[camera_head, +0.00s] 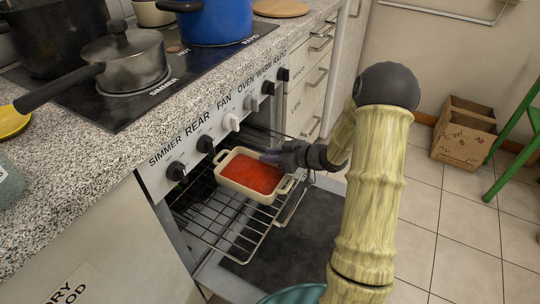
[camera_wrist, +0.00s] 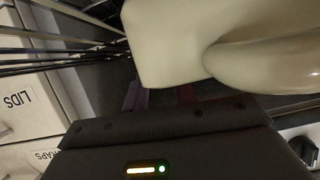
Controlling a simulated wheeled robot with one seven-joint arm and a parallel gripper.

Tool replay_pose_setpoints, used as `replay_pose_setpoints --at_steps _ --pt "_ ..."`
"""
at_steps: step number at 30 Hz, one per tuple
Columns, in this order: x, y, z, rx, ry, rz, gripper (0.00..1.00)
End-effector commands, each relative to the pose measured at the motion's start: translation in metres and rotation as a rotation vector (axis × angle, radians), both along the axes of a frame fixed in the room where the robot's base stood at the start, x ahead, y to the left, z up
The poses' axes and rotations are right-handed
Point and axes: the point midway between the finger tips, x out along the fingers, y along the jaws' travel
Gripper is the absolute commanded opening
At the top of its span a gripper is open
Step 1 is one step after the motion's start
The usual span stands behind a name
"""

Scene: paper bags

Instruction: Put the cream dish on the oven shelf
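The cream dish (camera_head: 243,190), a rectangular dish with red contents and a handle at each end, is at the pulled-out wire oven shelf (camera_head: 225,228). It looks level, over the shelf's rear right part. Whether it rests on the wires or hangs just above them is unclear. My gripper (camera_head: 272,158) is at the dish's far right rim. In the wrist view the dish (camera_wrist: 165,45) fills the upper middle and hides the fingertips. A gap shows between my two fingers (camera_wrist: 160,95), but whether they grip the rim is hidden.
The oven door (camera_head: 285,240) is open below the shelf. A knob panel (camera_head: 210,130) and stone counter edge overhang behind. A steel pan (camera_head: 125,60) and blue pot (camera_head: 215,18) stand on the hob. A cardboard box (camera_head: 465,135) and green stool (camera_head: 510,150) are at the right.

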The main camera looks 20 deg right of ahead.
Motion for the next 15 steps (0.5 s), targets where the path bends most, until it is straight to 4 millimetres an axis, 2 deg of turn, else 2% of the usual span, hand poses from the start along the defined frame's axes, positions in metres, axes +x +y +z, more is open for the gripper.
replay_pose_setpoints --at_steps 15 --pt "-0.059 -0.062 0.039 -0.001 0.001 -0.004 0.26"
